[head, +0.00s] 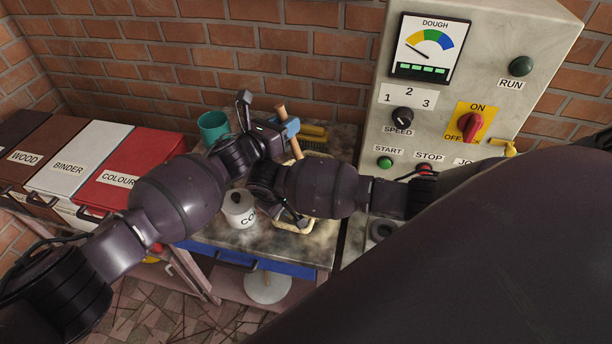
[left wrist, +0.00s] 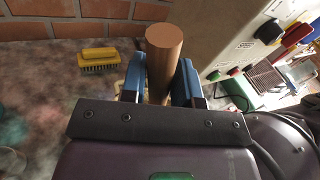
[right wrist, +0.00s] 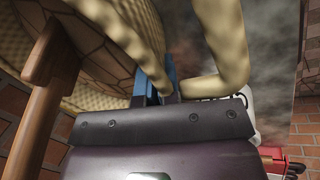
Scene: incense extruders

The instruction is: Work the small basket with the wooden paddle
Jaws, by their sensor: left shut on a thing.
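The wooden paddle's round handle stands between my left gripper's (head: 289,128) blue fingers, which are shut on it. The handle's end (left wrist: 165,45) faces the camera in the left wrist view. The paddle (right wrist: 40,110) also shows at the left in the right wrist view, beside the woven cream basket. The small basket (right wrist: 115,25) fills the top of that view, with its thick loop handle (right wrist: 228,50) to the right. My right gripper (right wrist: 156,85) has its blue fingers close together at the basket's wall and handle; their grip is unclear. In the head view my right arm hides most of the basket.
A white pot (head: 238,210) stands left of my right gripper, and a teal cup (head: 212,127) stands at the back left. A yellow brush (left wrist: 100,60) lies on the worktop behind. Bins stand at left. A control cabinet (head: 390,100) rises at right.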

